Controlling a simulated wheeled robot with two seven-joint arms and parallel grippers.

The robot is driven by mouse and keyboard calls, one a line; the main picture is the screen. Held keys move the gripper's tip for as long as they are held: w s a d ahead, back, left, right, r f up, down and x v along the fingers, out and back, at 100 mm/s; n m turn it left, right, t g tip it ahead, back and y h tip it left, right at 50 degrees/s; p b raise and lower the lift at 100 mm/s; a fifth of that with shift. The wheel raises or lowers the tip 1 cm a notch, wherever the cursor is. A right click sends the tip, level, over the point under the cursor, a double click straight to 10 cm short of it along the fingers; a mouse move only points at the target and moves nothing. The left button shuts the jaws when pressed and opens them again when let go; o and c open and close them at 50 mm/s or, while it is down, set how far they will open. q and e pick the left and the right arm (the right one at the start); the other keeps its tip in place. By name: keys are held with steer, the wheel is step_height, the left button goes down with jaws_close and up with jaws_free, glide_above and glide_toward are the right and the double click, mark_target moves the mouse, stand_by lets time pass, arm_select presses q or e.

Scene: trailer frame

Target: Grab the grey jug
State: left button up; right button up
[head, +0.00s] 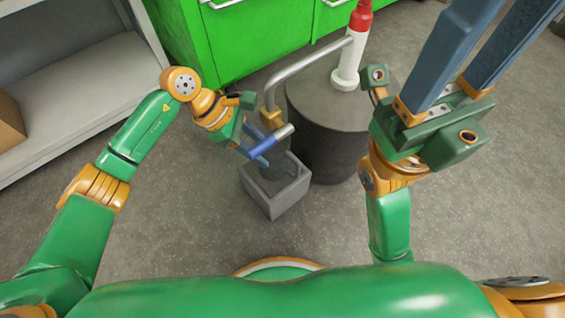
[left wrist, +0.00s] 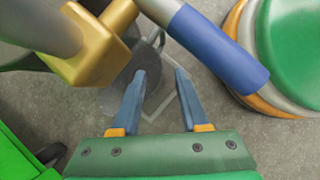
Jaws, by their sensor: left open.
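The grey jug (head: 277,180) stands inside a grey open box on the floor, below a tap. In the left wrist view the jug (left wrist: 154,82) shows between and beyond my fingers, partly hidden by the tap and a finger. My left gripper (head: 259,154) is open and empty, above the box beside the tap's blue handle. In the left wrist view its two blue fingers (left wrist: 160,75) are spread and point towards the jug; I cannot tell if they touch it. My right gripper (head: 490,40) is open and empty, raised at the upper right.
The tap's gold block (head: 271,119) and blue handle (head: 268,142) hang close over the grey box (head: 273,207). A dark drum (head: 330,125) with a red-and-white bottle (head: 349,60) stands behind. Grey shelving is at left, green cabinets at the back. The front floor is clear.

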mark_target(276, 158)
arm_select(q)
steer(key=b+x, duration=0.1)
steer(key=x, duration=0.2)
jaws_close()
stand_by(1.3)
